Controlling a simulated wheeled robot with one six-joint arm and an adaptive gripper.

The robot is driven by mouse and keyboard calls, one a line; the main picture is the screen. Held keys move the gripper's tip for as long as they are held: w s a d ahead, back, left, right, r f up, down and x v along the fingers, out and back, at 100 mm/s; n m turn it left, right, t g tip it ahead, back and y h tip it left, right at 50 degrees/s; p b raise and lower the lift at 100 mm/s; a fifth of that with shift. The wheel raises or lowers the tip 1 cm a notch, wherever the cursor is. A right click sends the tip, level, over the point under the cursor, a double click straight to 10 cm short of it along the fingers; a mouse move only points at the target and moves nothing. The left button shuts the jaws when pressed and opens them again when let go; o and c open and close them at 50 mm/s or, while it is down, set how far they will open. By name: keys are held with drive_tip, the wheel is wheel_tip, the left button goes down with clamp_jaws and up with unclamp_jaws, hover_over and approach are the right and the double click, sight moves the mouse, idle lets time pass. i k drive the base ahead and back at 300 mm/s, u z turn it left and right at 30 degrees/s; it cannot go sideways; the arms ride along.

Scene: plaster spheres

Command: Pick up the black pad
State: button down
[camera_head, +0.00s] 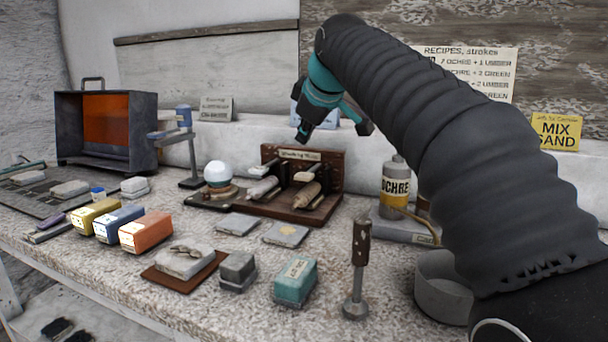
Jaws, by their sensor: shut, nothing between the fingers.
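My gripper (302,135) is teal with dark fingertips. It hangs high over the back of the bench, its fingers together and empty, pointing down and left, apart from everything on the bench. Two small black pieces, one (57,327) left of the other (78,338), lie low at the bottom left, below the bench top and partly cut by the frame edge. They look like pads, but I cannot tell for sure which is the black pad. A dark grey block (237,270) with a lighter top sits at the bench's front middle.
The bench (330,255) is crowded. A brown wooden rack (325,170) with rollers stands below my gripper. Yellow, blue and orange blocks (145,232) sit at left, a teal block (295,283) in front, an upright metal tool (358,265) and an ochre bottle (395,188) at right.

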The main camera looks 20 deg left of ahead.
sight(238, 270)
drive_tip(key=k, duration=1)
